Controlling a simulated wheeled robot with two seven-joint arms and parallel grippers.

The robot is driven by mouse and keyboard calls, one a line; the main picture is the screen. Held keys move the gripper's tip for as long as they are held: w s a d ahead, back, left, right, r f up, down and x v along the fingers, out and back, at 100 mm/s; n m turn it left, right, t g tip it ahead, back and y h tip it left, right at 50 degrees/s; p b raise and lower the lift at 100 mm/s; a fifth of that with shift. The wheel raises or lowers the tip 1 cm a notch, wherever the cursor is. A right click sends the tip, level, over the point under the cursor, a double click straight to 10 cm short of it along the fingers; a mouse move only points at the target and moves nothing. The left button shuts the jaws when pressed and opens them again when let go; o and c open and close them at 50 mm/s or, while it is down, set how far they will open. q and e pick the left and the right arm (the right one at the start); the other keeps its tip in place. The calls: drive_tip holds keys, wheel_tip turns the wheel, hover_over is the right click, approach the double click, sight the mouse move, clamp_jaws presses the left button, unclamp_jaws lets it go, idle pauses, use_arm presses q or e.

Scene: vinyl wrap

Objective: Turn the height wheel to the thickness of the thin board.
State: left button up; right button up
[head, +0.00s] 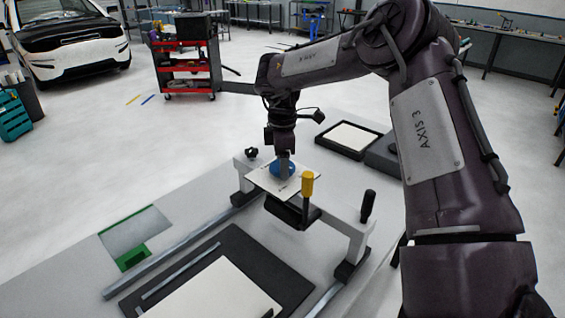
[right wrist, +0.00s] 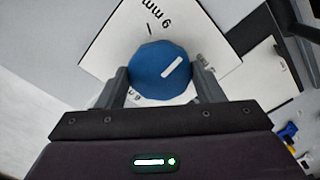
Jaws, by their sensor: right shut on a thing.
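The height wheel is a blue round knob (right wrist: 160,70) with a white pointer bar, set on a white dial plate (right wrist: 112,40). In the right wrist view the pointer slants to the upper right, and a "6 mm" style label shows at the top of the plate. Other labels are partly covered. My right gripper (right wrist: 162,88) is shut on the knob, one finger on each side. In the head view the knob (head: 282,168) sits on the gantry (head: 340,222) below my right gripper (head: 283,160). A pale board (head: 215,298) lies on the dark bed. My left gripper is not in view.
A black knob (head: 252,152) is at the gantry's left end. A dark tray with a pale board (head: 350,138) lies behind. A green-edged panel (head: 135,232) is at left.

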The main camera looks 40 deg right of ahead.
drive_tip(key=n, duration=0.3)
drive_tip(key=shift+r+n, duration=0.1)
drive_tip(key=shift+n, duration=0.3)
drive_tip(key=n+p, duration=0.1)
drive_tip(key=n, duration=0.3)
drive_tip(key=shift+n, duration=0.3)
drive_tip(key=n+p, duration=0.1)
drive_tip(key=n, duration=0.3)
drive_tip(key=n+p, duration=0.1)
drive_tip(key=n, duration=0.4)
drive_tip(key=shift+p, duration=0.3)
drive_tip(key=n+p, duration=0.1)
drive_tip(key=n, duration=0.3)
drive_tip(key=shift+n, duration=0.3)
drive_tip(key=n+p, duration=0.1)
drive_tip(key=n, duration=0.3)
drive_tip(key=n+p, duration=0.1)
drive_tip(key=n, duration=0.4)
drive_tip(key=shift+n, duration=2)
drive_tip(key=shift+p, duration=0.3)
